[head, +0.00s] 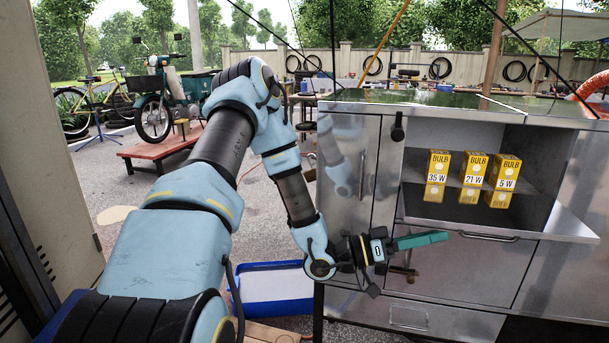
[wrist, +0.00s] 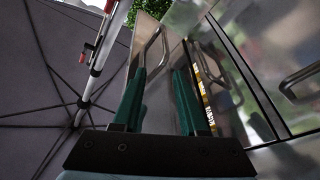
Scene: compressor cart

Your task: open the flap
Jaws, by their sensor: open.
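The steel cabinet has an open compartment in the head view. A shiny steel panel (head: 562,224) juts out roughly level below its opening; it looks like the flap, lying lowered. My gripper (head: 436,238) is at the cabinet's front, left of and just below this panel, its teal fingers pointing right. In the wrist view my gripper (wrist: 160,78) is open, with nothing held between the fingers. Beyond them is a steel panel with a bar handle (wrist: 153,52). I cannot tell whether the fingers touch the cabinet.
Yellow bulb boxes (head: 472,168), marked 35 W, 21 W and 5 W, stand in the compartment. A steel door (head: 345,165) is at the left. A blue-edged tray (head: 270,288) is on the ground.

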